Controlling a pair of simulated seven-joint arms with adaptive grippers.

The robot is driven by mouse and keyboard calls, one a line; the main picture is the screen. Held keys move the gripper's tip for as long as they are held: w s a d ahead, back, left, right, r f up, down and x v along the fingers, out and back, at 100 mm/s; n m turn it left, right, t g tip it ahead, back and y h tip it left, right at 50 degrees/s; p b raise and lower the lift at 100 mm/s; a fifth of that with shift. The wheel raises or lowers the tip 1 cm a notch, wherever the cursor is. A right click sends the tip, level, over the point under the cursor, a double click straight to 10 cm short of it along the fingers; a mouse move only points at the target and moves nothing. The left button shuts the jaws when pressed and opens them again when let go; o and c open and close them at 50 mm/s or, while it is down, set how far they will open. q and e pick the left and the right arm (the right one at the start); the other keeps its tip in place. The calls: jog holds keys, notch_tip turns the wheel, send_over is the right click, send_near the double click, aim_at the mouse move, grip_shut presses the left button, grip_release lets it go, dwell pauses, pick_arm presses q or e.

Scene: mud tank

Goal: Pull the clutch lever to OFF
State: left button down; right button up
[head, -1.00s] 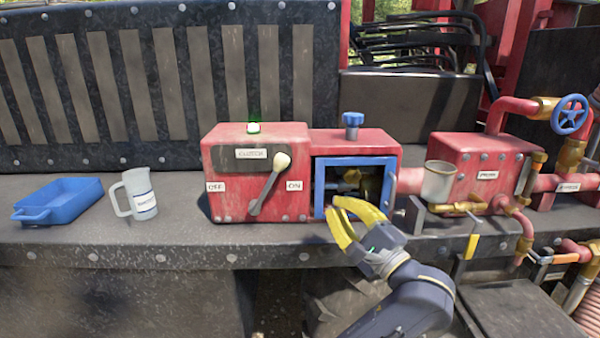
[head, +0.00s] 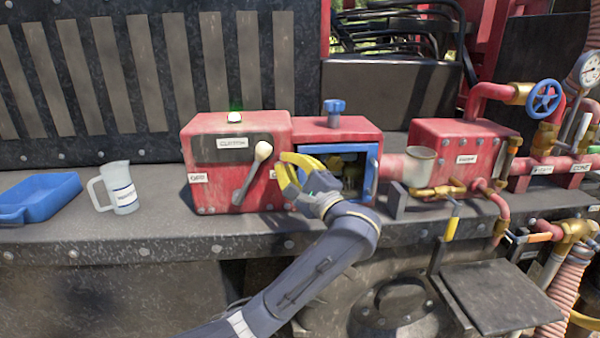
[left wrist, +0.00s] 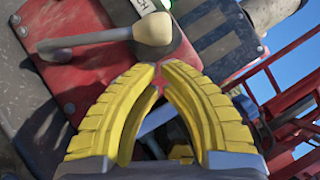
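The clutch lever (head: 250,174) is a grey arm with a cream knob on the front of a red box (head: 222,196). Its knob end leans up and right, toward the ON side. The OFF label (head: 198,178) is at the box's left; the ON label at the right is partly hidden by my gripper. My left gripper (head: 281,160), with yellow fingers, is just right of the knob, apparently not touching it. In the left wrist view the fingertips (left wrist: 158,67) meet with nothing between them, and the knob (left wrist: 153,29) lies just beyond them. My right gripper is not in view.
A small cabinet with an open blue-framed door (head: 371,175) stands right of the clutch box, behind my left gripper. A measuring jug (head: 122,190) and a blue tray (head: 50,192) stand at left. A red pump box (head: 450,146) with pipes is at right.

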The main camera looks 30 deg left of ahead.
pick_arm(q)
jog(key=shift+s+a+r, duration=0.3)
jog(key=shift+a+r, duration=0.05)
jog(key=shift+a, duration=0.3)
